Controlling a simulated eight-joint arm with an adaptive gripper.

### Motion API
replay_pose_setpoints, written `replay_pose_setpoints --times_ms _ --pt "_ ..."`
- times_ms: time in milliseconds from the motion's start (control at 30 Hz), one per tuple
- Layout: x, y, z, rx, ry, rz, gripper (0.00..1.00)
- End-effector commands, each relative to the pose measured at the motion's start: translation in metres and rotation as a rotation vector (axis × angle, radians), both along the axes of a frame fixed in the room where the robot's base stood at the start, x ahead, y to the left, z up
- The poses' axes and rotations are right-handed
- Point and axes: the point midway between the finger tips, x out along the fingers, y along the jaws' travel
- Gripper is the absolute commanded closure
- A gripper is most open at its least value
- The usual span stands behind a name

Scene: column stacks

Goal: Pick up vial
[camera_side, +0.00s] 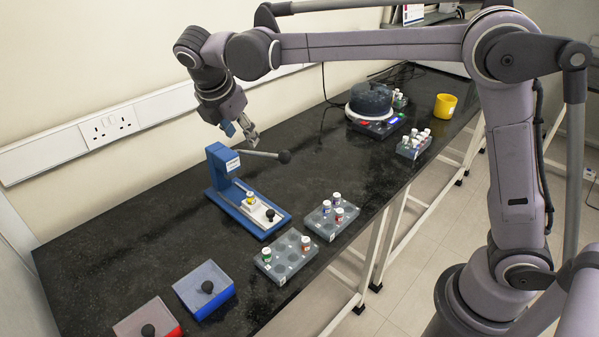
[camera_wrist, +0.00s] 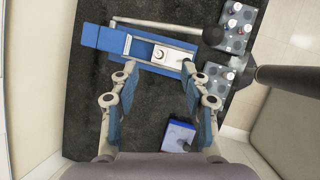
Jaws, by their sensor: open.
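A small vial with a yellowish band (camera_side: 250,199) stands on the white slide of a blue press-like device (camera_side: 221,168). In the wrist view a round pale top, apparently this vial (camera_wrist: 158,53), shows on the device (camera_wrist: 91,36). My gripper (camera_side: 240,132) is open and empty, above and behind the device in the side view. In the wrist view my gripper (camera_wrist: 159,67) has its two fingers spread, their tips near the device's lower edge. More white-capped vials stand in a rack (camera_side: 325,229) and a green one (camera_side: 267,255) in a nearer rack (camera_side: 285,268).
The device's lever with a black ball (camera_side: 284,156) sticks out to the right. A blue-sided box (camera_side: 195,284) and a red-sided box (camera_side: 135,319) lie at the near end. A round dark machine (camera_side: 371,99) and yellow cup (camera_side: 445,105) stand far back.

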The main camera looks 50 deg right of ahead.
Motion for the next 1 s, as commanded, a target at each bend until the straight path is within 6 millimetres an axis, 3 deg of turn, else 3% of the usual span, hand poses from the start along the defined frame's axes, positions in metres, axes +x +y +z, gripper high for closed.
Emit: replay_pose_setpoints --times_ms 167,300,500,1000 --pt "0.020 0.025 -0.019 -0.101 0.098 0.152 0.53" --pt "0.018 0.021 -0.060 -0.097 0.095 0.144 0.53" --pt "0.018 0.021 -0.102 -0.096 0.094 0.143 0.53" --pt "0.028 -0.002 -0.157 -0.095 0.092 0.141 0.53"
